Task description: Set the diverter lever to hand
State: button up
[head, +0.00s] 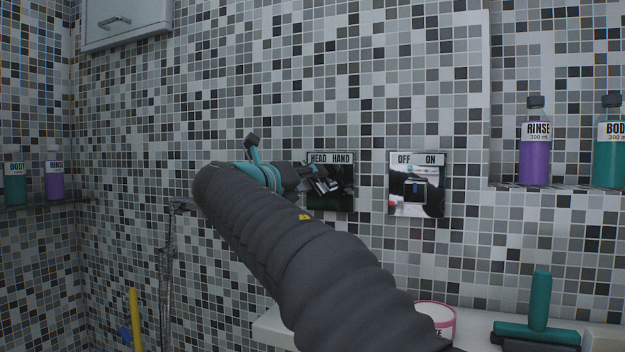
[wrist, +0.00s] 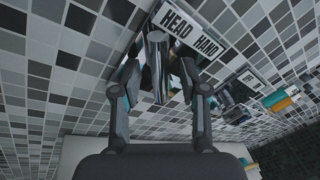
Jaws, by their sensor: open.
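The diverter plate (head: 342,200) is a glossy square on the tiled wall with a label reading HEAD and HAND (head: 331,158). In the wrist view the label (wrist: 190,30) shows tilted at the top. The shiny diverter lever (wrist: 157,68) stands out between my two fingers in the wrist view; which word it points to is not clear. My gripper (wrist: 162,62) is open, one finger on each side of the lever, and I cannot tell whether either touches it. In the head view my gripper (head: 319,174) is at the plate and hides much of the lever.
An OFF/ON plate (head: 430,208) with its own control is close on the right. A right shelf holds a purple RINSE bottle (head: 535,150) and a teal bottle (head: 610,150). A pink-rimmed tub (head: 437,312) and a teal-handled tool (head: 540,310) are on the ledge below.

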jog(key=shift+w+d, duration=0.35)
jog(key=shift+w, duration=0.15)
grip_shut()
